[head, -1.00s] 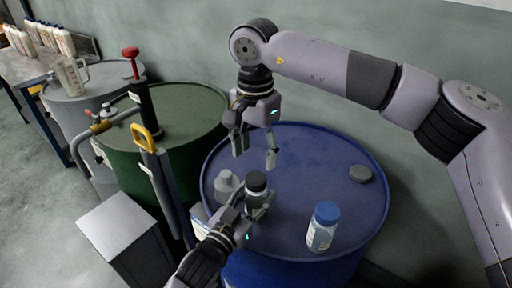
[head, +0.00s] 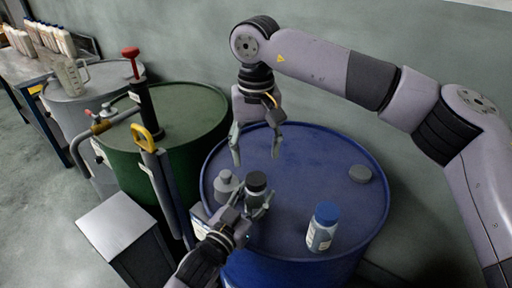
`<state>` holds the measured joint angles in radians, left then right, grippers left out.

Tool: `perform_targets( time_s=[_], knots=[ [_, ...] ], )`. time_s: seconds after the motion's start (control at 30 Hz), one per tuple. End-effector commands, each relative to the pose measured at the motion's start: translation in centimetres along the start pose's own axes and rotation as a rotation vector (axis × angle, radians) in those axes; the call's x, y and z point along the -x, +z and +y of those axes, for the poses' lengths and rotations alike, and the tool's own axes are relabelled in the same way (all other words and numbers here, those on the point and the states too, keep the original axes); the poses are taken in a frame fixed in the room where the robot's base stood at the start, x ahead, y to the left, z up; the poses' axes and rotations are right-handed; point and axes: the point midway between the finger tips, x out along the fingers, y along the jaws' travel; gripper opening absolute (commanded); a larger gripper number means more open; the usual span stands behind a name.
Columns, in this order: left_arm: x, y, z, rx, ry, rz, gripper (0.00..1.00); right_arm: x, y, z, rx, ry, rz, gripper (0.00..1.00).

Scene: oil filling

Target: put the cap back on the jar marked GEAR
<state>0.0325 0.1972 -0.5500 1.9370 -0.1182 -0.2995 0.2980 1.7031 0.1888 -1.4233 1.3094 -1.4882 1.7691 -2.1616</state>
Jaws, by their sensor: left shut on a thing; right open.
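A small jar with a dark top (head: 256,182) stands upright on the blue drum. My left gripper (head: 256,207) is shut on this jar, low around its body. My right gripper (head: 256,156) is open and empty above the jar, fingers pointing down. A grey jar (head: 225,185) stands just to the left. A white jar with a blue cap (head: 322,227) stands at the front right. A flat grey disc (head: 360,174) lies at the right of the drum top; I cannot tell whether it is a loose cap. No marking reading GEAR is legible.
The blue drum's top (head: 310,165) is clear between the disc and the jars. A green drum (head: 190,120) with a pump (head: 150,105) stands to the left. A grey box (head: 118,222) stands at the lower left. A jug (head: 72,76) and several bottles are farther back.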

Motion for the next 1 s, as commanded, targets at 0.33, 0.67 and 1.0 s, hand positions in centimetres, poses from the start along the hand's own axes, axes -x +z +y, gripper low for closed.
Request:
perform_targets(
  time_s=[0.33,0.67,1.0],
  knots=[
    [0.0,0.0,0.0,0.0,0.0,0.0,0.0,-4.3,0.1,0.0,0.0,0.001,-0.004,0.57],
    [0.0,0.0,0.0,0.0,0.0,0.0,0.0,-7.8,0.0,0.1,-0.002,0.001,-0.001,0.57],
    [0.0,0.0,0.0,0.0,0.0,-0.001,0.0,-8.0,0.0,0.1,-0.002,0.001,0.0,0.57]
  ],
)
